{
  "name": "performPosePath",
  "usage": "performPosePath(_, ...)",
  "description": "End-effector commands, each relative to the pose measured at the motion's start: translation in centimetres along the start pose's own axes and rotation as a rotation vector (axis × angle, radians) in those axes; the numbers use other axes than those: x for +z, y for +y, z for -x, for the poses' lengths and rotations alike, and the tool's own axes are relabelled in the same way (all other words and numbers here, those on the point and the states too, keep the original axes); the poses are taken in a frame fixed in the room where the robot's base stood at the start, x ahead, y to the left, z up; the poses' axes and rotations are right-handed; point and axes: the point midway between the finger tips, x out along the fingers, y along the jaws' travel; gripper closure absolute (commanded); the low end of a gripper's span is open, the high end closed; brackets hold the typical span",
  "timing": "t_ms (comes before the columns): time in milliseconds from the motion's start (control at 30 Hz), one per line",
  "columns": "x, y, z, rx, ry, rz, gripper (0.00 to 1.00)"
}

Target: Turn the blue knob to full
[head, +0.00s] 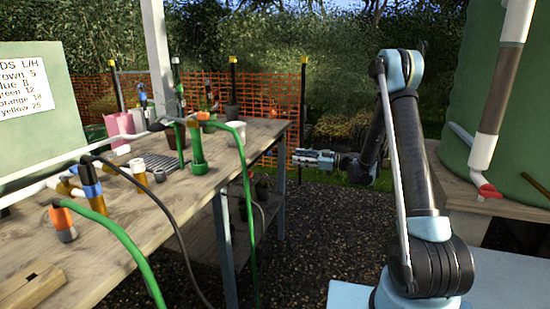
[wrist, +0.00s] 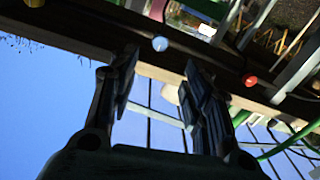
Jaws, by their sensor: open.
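I cannot single out the blue knob with certainty. In the head view a blue collar (head: 91,191) sits on an upright black-topped fitting on the wooden bench, at the left. In the wrist view a small pale blue round thing (wrist: 160,44) shows at a dark beam, beyond and between my fingertips. I cannot tell whether these are the same thing. My gripper (head: 300,158) is held level beyond the bench's right edge, pointing left toward it, apart from the blue collar. In the wrist view my gripper (wrist: 162,78) is open, with nothing between its fingers.
The wooden bench (head: 125,225) holds a green upright pipe (head: 196,150), a white cup (head: 236,133), pink cups (head: 119,127) and an orange-and-grey fitting (head: 62,223). Green and black hoses hang over its front edge. A red round thing (wrist: 250,80) shows in the wrist view. Gravel floor lies clear between bench and arm.

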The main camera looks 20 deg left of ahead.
Motion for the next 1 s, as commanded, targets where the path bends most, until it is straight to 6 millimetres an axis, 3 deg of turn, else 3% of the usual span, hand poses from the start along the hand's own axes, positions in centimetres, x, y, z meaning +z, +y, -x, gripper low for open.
performPosePath(600,0.0,-0.1,-10.5,-0.002,0.000,-0.001,0.56)
performPosePath(800,0.0,0.0,-12.2,-0.001,0.000,-0.001,0.56)
performPosePath(1000,0.0,0.0,-12.5,0.000,-0.001,-0.001,0.56)
